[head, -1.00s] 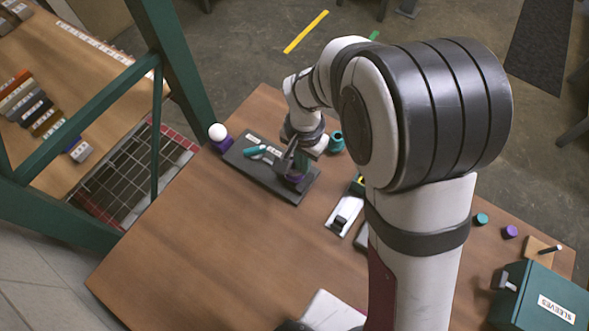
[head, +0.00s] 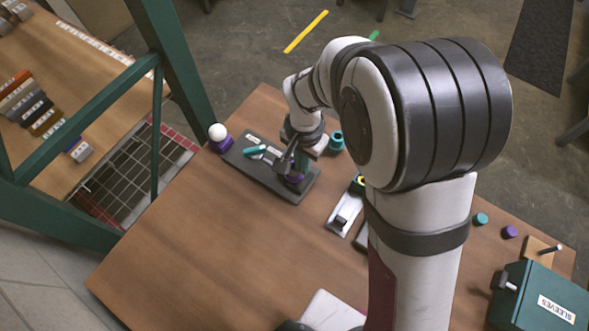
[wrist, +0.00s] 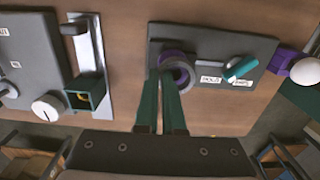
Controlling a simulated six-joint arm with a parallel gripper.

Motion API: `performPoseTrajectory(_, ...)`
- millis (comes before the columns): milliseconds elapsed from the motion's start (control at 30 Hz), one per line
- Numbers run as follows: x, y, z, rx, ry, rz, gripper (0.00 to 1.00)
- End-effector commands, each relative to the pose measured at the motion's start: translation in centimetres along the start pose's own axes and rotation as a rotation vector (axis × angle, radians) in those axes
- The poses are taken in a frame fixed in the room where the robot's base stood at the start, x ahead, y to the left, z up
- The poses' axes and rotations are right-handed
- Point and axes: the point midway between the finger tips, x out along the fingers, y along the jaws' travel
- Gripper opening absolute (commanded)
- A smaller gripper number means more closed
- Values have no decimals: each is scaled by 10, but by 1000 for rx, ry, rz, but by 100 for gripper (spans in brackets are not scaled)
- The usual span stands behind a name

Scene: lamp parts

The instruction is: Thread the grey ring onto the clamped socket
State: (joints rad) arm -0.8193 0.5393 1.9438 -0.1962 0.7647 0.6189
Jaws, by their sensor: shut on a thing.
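The grey ring (wrist: 183,74) shows at the fingertips of my gripper (wrist: 166,77) in the wrist view, and the gripper is shut on it. The purple clamped socket (wrist: 172,57) shows right beside and partly behind the ring, on a dark clamp board (wrist: 215,42). I cannot tell whether the ring is around the socket or only against it. In the head view my gripper (head: 293,165) is over the right end of the board (head: 262,179), with the purple socket (head: 295,180) just below; the ring is not clear there.
The board carries a teal handle (wrist: 241,68). A white ball on a purple base (head: 218,132) stands at its far left end, and a teal spool-like part (head: 336,141) stands to its right. A metal fixture (head: 346,212) lies right of the board. The table's front left is clear.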

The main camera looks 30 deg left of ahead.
Motion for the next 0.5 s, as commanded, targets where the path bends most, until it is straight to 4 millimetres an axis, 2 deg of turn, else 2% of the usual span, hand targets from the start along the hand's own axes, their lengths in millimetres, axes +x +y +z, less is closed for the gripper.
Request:
performPoseTrajectory(400,3,0,0,4,-1,1,0)
performPoseTrajectory(500,4,-1,3,138,-1,2,0)
